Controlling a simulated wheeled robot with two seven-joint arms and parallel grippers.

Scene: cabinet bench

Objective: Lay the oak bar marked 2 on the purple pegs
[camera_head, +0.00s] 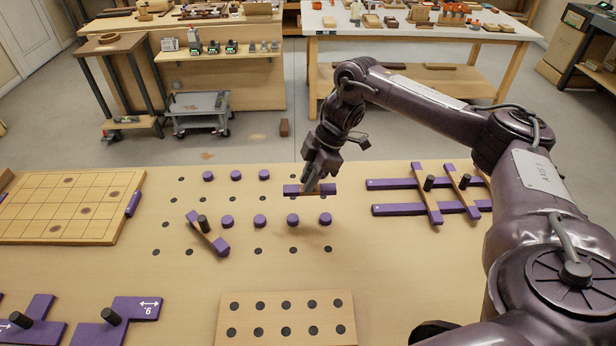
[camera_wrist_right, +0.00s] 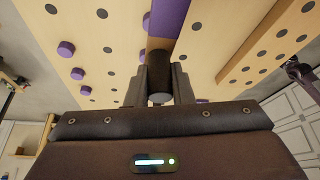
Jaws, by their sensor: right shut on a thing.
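My right gripper (camera_head: 316,182) is shut on the black knob of a bar with purple ends (camera_head: 292,189). It holds the bar level, left to right, near the right end of the far row of purple pegs (camera_head: 236,174). The bar's purple end (camera_wrist_right: 168,22) and the gripper's fingers on the knob (camera_wrist_right: 160,85) show in the wrist view. A nearer row of purple pegs (camera_head: 260,221) stands just in front. I cannot read a mark on the held bar. A second knobbed bar with oak middle and purple ends (camera_head: 220,246) lies slanted at the left pegs. My left gripper is not seen.
At right, crossed purple bars (camera_head: 390,209) carry black-knobbed bars. A gridded board (camera_head: 60,235) lies at left, purple knobbed pieces (camera_head: 135,310) at front left. A board with dark holes (camera_head: 287,305) lies at front. The bench between has dark holes and some bare room.

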